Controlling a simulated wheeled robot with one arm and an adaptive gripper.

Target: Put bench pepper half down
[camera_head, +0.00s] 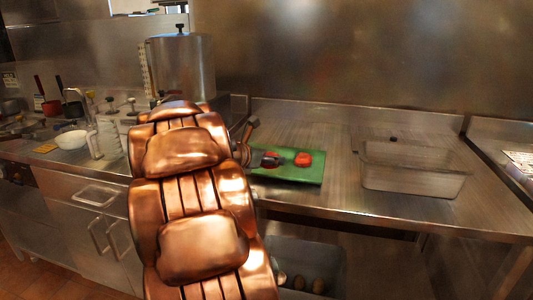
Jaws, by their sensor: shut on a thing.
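My gripper (268,160) is low over the left part of a green cutting board (300,178). It is shut on a red pepper half (271,155), which is mostly hidden by the dark fingers. I cannot tell whether this half touches the board. Another red pepper piece (303,159) lies on the board just to the right, apart from the gripper. My copper arm hides the area left of the board.
A clear, empty-looking bin (410,180) stands on the steel bench (345,195) to the right. A tall steel pot (182,68) stands behind my arm. A white bowl (71,140) and bottles are at left.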

